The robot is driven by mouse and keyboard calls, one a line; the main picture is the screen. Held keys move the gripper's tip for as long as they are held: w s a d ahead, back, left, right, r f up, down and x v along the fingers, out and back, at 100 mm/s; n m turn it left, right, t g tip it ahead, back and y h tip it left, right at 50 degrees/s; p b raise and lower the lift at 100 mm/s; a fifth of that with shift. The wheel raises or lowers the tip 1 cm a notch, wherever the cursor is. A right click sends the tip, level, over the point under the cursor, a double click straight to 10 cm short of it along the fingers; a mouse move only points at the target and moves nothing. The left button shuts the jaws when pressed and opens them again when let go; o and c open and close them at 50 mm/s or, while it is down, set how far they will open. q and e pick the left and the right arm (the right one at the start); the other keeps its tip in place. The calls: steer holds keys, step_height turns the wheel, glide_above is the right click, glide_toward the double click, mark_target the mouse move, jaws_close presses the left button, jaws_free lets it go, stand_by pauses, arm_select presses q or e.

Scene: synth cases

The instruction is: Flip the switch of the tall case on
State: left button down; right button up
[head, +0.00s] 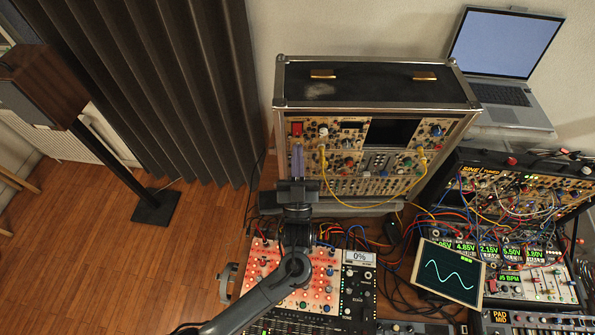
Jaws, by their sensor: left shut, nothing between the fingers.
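The tall case (376,90) stands upright in the middle of the head view, with a black top and a beige panel of knobs facing me. A red switch (297,129) sits at the panel's upper left; I cannot tell its position. My left gripper (297,149) is shut and empty, its fingers pointing at the panel just below the red switch. I cannot tell whether they touch the panel. The gripper and arm hide the case's lower left part. My right gripper is not in view.
A yellow cable (330,190) loops across the case's panel. A second synth case (525,190) with many cables and a small screen (449,272) with a wave stand at right. A laptop (505,45) is behind. A lit mixer panel (290,262) lies under my left arm.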

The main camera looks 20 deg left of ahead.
mark_target(298, 131)
arm_select(q)
steer(key=shift+w+a+f, duration=0.15)
steer(key=shift+w+a, duration=0.15)
steer(key=shift+w, duration=0.45)
steer(key=shift+w+a+f, duration=0.15)
steer(key=shift+w+a, duration=0.15)
steer(key=shift+w, duration=0.4)
steer(key=shift+w+f+b, duration=0.15)
steer(key=shift+f+b, duration=0.2)
steer(key=shift+b, duration=0.4)
steer(key=shift+w+a+r, duration=0.1)
steer(key=shift+r, duration=0.2)
